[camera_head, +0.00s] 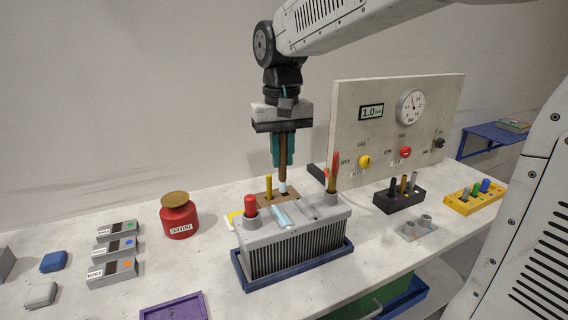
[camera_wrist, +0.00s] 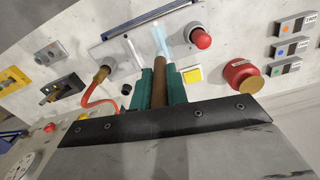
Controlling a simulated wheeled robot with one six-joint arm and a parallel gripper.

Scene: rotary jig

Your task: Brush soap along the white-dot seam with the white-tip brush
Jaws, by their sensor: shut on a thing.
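My gripper (camera_head: 283,163) is shut on a brown-handled brush (camera_head: 283,158), held upright with its pale tip down. The brush (camera_wrist: 160,75) also shows between the green fingers in the wrist view. Its tip (camera_head: 283,187) is over or just behind the back edge of the grey finned block (camera_head: 290,248); contact cannot be told. A glossy light-blue strip (camera_head: 286,217) lies across the block's top; it shows bright beyond the brush in the wrist view.
The block sits in a blue tray (camera_head: 293,284), with a red cap (camera_head: 250,205) and an upright red-orange piece (camera_head: 334,172) on top. A gauge panel (camera_head: 385,125) stands behind right. A red solvent jar (camera_head: 179,217) stands left. A black holder (camera_head: 399,196) is at right.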

